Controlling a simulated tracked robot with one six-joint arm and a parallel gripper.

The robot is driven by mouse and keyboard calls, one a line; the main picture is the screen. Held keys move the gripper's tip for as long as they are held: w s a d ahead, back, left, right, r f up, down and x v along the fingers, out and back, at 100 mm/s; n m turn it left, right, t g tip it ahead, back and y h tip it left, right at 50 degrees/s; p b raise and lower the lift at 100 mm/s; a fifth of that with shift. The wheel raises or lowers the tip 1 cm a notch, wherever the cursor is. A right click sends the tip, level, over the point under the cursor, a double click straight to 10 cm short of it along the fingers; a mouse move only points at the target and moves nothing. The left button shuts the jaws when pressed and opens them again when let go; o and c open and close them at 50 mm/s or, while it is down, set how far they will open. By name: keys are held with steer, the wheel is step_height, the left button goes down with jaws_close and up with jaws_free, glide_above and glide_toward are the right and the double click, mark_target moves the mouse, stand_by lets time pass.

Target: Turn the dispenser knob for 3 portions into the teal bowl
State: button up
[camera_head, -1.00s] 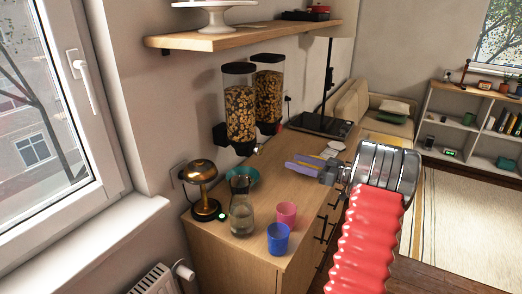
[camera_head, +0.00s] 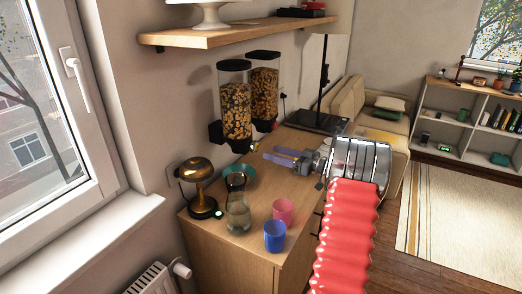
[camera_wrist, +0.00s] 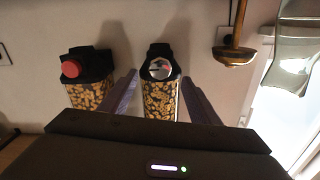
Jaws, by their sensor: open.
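The near cereal dispenser (camera_head: 235,107) hangs on the wall over the counter. Its pale knob (camera_wrist: 158,69) shows between my finger tips in the wrist view, which looks upside down. The teal bowl (camera_head: 249,171) stands on the counter below this dispenser, partly hidden behind a glass carafe. A second dispenser (camera_head: 264,92) hangs farther along; its red knob (camera_wrist: 70,69) shows at the left of the wrist view. My gripper (camera_head: 275,156) is open and empty, in front of and to the right of the near dispenser, apart from its knob.
The carafe (camera_head: 238,212), a pink cup (camera_head: 284,208), a blue cup (camera_head: 275,237) and a brass lamp (camera_head: 200,187) stand on the near end of the counter (camera_head: 225,253). A wooden shelf (camera_head: 250,33) runs above the dispensers.

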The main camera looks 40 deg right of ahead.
mark_target(257, 148)
steer(key=x, duration=0.6)
steer(key=shift+w+a, duration=0.1)
steer(key=shift+w, duration=0.25)
steer(key=c, duration=1.1)
